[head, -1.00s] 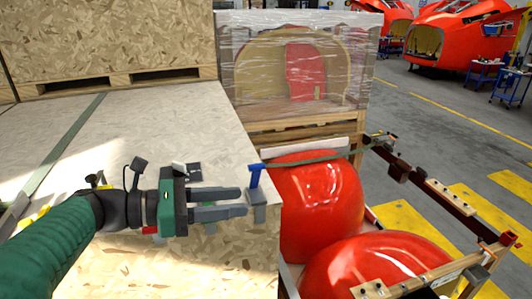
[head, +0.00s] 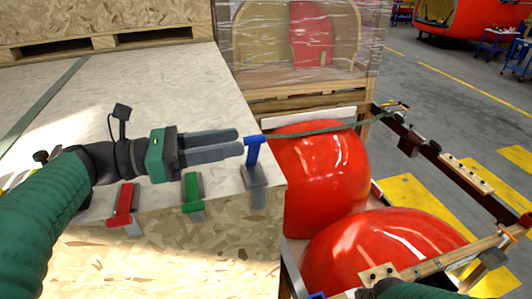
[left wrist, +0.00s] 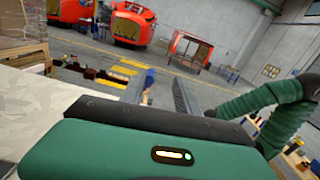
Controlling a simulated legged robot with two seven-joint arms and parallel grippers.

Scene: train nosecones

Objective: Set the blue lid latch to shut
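The blue lid latch (head: 254,150) stands at the right front corner of the crate lid (head: 150,95), its blue handle sticking up from a grey base on the crate edge. My left gripper (head: 240,142) is open, its two grey fingers pointing right. The fingertips are just left of the upper part of the blue handle; I cannot tell whether they touch it. In the left wrist view, the blue handle (left wrist: 150,77) shows between the two spread fingers. My right arm's green sleeve shows at the bottom right of the head view; its gripper is not visible.
A red latch (head: 124,203) and a green latch (head: 192,190) sit on the crate's front edge, below my left gripper. Shiny red nosecones (head: 320,180) lie right of the crate. A wrapped pallet load (head: 300,50) stands behind. A strap crosses the lid's left part.

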